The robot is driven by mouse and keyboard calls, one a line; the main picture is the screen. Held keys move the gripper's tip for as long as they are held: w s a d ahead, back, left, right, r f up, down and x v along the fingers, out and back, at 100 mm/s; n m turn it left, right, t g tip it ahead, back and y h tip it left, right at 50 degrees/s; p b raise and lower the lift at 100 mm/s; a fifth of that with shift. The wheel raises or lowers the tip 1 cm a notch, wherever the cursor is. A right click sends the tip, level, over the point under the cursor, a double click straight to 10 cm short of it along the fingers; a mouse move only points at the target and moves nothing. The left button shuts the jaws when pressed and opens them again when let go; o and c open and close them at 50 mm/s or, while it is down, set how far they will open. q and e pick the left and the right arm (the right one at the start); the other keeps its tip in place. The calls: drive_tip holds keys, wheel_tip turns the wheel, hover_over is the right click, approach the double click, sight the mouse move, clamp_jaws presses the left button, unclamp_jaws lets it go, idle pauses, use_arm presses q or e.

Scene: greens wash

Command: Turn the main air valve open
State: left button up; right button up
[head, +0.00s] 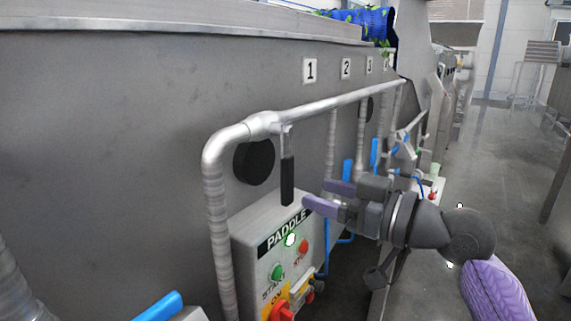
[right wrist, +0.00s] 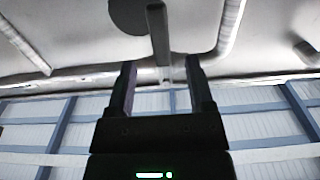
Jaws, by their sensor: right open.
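The valve's black lever (head: 287,181) hangs straight down from a fitting on the silver pipe (head: 330,104), near the pipe's left bend. In the right wrist view the lever (right wrist: 158,35) shows ahead of the fingers, roughly in line with the gap between them. My right gripper (head: 316,194) is open and empty, with its purple-padded fingers pointing left, a little to the right of the lever. In the head view they look apart from it. The right gripper (right wrist: 161,68) also shows open in the right wrist view. My left gripper is not in view.
Below the lever is a PADDLE control box (head: 275,245) with buttons and a red-and-yellow switch (head: 281,312). A round black disc (head: 254,161) is on the grey tank wall behind the lever. Vertical pipes and blue handles (head: 374,153) stand further along. Open floor lies to the right.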

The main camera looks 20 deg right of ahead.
sight(291, 184)
drive_tip(key=p+x, duration=0.1)
drive_tip(key=x, duration=0.2)
drive_tip(key=p+x, duration=0.1)
drive_tip(key=x, duration=0.1)
drive_tip(key=shift+w+a+r, duration=0.2)
drive_tip(key=shift+w+a, duration=0.05)
drive_tip(key=shift+w+a+f, duration=0.2)
drive_tip(key=shift+w+a, duration=0.1)
drive_tip(key=shift+w, duration=0.2)
clamp_jaws()
idle(0.7)
